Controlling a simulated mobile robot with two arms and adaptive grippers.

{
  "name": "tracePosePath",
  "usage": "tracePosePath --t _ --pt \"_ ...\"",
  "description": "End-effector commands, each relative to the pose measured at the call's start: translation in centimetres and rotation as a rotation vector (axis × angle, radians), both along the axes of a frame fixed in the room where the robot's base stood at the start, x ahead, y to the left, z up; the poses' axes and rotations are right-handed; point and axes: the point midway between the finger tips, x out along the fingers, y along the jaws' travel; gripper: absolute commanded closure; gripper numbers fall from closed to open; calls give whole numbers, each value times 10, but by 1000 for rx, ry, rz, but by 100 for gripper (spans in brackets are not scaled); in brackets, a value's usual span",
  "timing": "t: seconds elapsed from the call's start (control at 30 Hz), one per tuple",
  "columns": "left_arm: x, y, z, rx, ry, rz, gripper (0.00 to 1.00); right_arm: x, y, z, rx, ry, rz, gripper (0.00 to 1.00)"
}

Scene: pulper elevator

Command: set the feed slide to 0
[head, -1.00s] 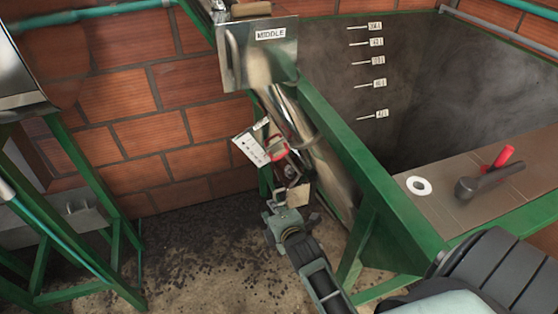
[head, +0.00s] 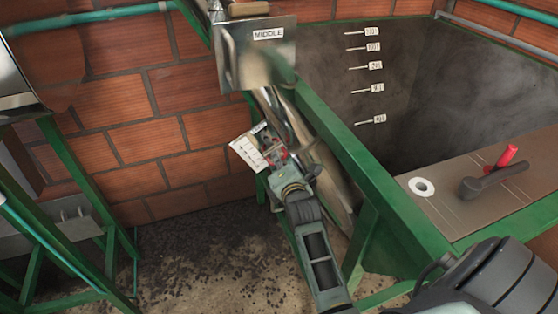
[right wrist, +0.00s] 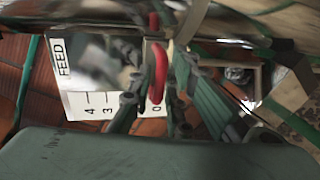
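The white feed scale plate (head: 246,152) hangs at the steel chute below the hopper. In the right wrist view the plate (right wrist: 72,85) reads FEED, with marks 4, 3 and 0 legible. The red handle of the feed slide (right wrist: 158,72) stands at the plate's right side, near the 0. My right gripper (right wrist: 154,98) has its fingers apart, one on each side of the red handle; contact is unclear. In the head view the right gripper (head: 285,168) largely covers the handle. My left gripper is not in view.
A steel box labelled MIDDLE (head: 256,52) is above the chute. A green frame beam (head: 350,150) runs close to the right of my right gripper. A dark tank with level marks (head: 420,90) and a red-tipped lever (head: 490,178) are to the right. Brick wall stands behind.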

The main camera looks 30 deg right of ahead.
Motion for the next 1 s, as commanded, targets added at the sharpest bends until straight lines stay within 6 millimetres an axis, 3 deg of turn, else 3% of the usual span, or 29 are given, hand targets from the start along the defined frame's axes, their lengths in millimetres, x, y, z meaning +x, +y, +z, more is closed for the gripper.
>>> tracePosePath --t 0.3,0.5,1.0 --pt "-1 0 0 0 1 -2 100 3 -1 -1 0 0 0 83" --pt "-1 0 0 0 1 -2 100 3 -1 -1 0 0 0 100" --pt "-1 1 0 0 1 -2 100 3 -1 -2 -1 1 1 100"
